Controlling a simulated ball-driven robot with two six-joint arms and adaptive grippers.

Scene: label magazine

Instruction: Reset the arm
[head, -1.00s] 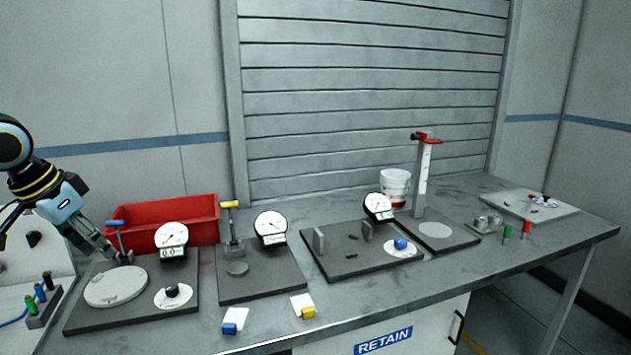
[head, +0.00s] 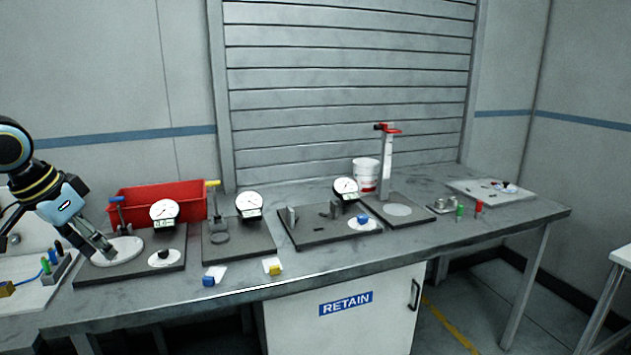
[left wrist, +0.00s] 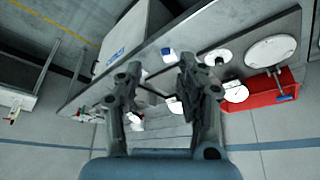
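My left arm comes in from the left in the head view. Its gripper (head: 108,252) appears in front of the leftmost test plate, overlapping the white round disc (head: 124,246) there; I cannot tell its exact height. In the left wrist view the two fingers of the left gripper (left wrist: 158,85) stand apart with nothing between them. The bench and its gauges lie beyond the fingers in that view. My right gripper shows in neither view.
A red bin (head: 165,203) stands behind the leftmost plate, beside a blue-handled lever (head: 117,199). Dial gauges (head: 249,204) and a tall red-topped post (head: 386,160) stand along the bench. Small blue (head: 208,281) and yellow (head: 275,270) blocks lie near the front edge.

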